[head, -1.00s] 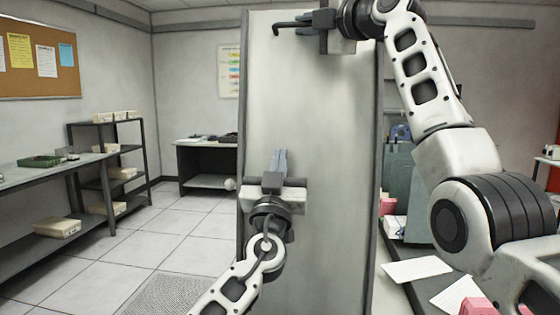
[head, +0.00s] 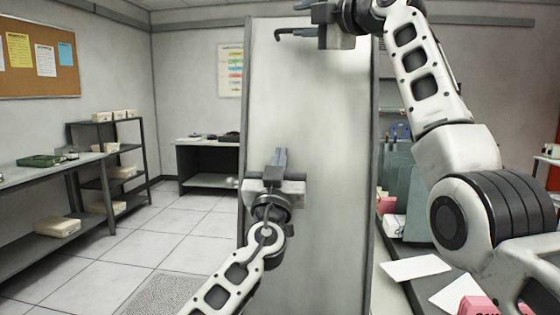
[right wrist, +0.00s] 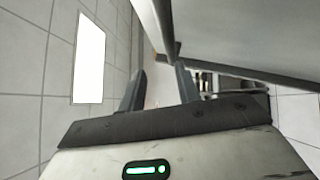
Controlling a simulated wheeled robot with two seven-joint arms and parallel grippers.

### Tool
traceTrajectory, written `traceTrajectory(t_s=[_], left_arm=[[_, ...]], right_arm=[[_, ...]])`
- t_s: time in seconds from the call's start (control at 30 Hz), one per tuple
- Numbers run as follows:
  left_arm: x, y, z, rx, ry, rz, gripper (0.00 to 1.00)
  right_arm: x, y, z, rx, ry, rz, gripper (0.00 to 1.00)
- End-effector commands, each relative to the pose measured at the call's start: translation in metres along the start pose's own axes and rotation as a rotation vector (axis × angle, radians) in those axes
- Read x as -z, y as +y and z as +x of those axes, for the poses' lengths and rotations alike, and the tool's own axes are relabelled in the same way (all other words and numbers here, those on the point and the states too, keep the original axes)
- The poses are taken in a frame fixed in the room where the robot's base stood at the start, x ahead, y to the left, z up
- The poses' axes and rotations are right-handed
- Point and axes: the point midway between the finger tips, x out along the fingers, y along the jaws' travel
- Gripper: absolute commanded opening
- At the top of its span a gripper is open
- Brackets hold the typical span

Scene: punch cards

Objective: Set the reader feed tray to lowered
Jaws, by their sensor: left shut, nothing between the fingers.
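A tall pale grey panel (head: 312,120) stands upright in the middle of the head view. I cannot tell whether it is the reader feed tray. A dark hooked handle (head: 296,33) is near its top. My right gripper (head: 303,10) is beside and slightly above this handle; in the right wrist view its two fingers (right wrist: 160,88) are apart, with a bar (right wrist: 165,35) just beyond them and nothing held. My left gripper (head: 280,154) is shut and empty in front of the panel's lower half; I cannot tell whether it touches the panel.
A desk with white sheets (head: 416,268) and a pink item (head: 476,304) is at the lower right, beside green-grey equipment (head: 402,185). A workbench (head: 40,170) and shelves (head: 105,165) stand at left. The tiled floor (head: 140,250) there is mostly clear.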

Motion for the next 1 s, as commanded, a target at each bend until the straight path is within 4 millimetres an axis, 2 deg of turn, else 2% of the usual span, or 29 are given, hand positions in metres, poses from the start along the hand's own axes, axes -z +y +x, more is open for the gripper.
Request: traceTrajectory(t_s=[0.27,0.47,0.9,1.0], left_arm=[[0.001,0.001,-0.001,-0.001,0.002,0.002,0.00],[0.001,0.002,-0.001,-0.002,0.004,0.002,0.00],[0.002,0.003,-0.001,-0.003,0.005,0.002,0.00],[0.002,0.003,-0.001,-0.003,0.005,0.002,0.00]], right_arm=[[-0.003,-0.005,0.001,0.007,-0.005,0.005,0.33],[-0.006,-0.006,-0.015,0.005,-0.010,0.004,0.33],[-0.004,-0.005,-0.094,0.006,-0.008,0.002,0.33],[-0.004,-0.004,-0.107,0.007,-0.008,0.003,0.33]])
